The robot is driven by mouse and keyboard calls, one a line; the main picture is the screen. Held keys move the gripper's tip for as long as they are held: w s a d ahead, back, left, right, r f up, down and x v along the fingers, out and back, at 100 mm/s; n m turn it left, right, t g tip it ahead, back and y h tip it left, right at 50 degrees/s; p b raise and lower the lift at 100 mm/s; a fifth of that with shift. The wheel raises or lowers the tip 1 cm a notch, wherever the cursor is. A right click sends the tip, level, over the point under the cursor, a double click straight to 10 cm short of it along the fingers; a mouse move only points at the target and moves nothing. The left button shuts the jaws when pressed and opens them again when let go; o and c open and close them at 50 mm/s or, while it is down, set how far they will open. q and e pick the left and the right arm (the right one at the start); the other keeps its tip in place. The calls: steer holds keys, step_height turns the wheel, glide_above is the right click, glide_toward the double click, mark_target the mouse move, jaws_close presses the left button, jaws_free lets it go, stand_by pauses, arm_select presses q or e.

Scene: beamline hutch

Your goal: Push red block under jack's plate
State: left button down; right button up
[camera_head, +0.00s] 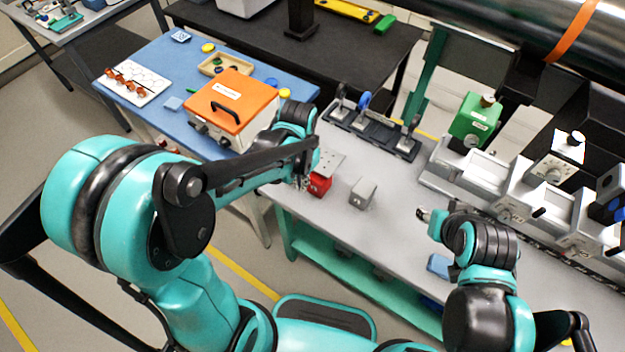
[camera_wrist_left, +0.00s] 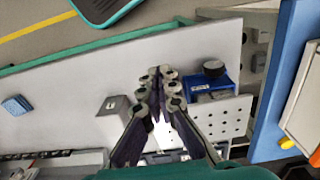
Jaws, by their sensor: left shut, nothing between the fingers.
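The red block (camera_head: 319,184) sits on the grey bench at the near edge of the jack's perforated plate (camera_head: 330,160); I cannot tell how far under it is. My left gripper (camera_head: 303,181) is shut and empty, just left of the red block in the head view. In the left wrist view the shut fingers (camera_wrist_left: 160,78) stand beside the perforated plate (camera_wrist_left: 228,115) and a blue body with a black knob (camera_wrist_left: 206,84). No red block shows there. My right gripper (camera_head: 424,214) is over the bench at the right, its opening unclear.
A grey block (camera_head: 363,193) stands right of the red block. A small blue block (camera_head: 438,265) lies near the bench's front edge. A black rack (camera_head: 375,130) is behind. An orange-lidded box (camera_head: 235,100) stands on the blue table to the left.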

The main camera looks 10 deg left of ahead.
mark_target(320, 181)
arm_select(q)
step_height(320, 181, down, 10)
steer(key=b, duration=0.4)
steer(key=shift+w+d, duration=0.15)
steer(key=shift+w+d+r, duration=0.1)
steer(key=shift+w+d, duration=0.15)
steer(key=shift+w, duration=0.35)
steer(key=shift+w+d+r, duration=0.1)
steer(key=shift+w+d, duration=0.15)
steer(key=shift+w, duration=0.3)
steer(key=shift+w+d, duration=0.2)
steer(key=shift+w, duration=0.4)
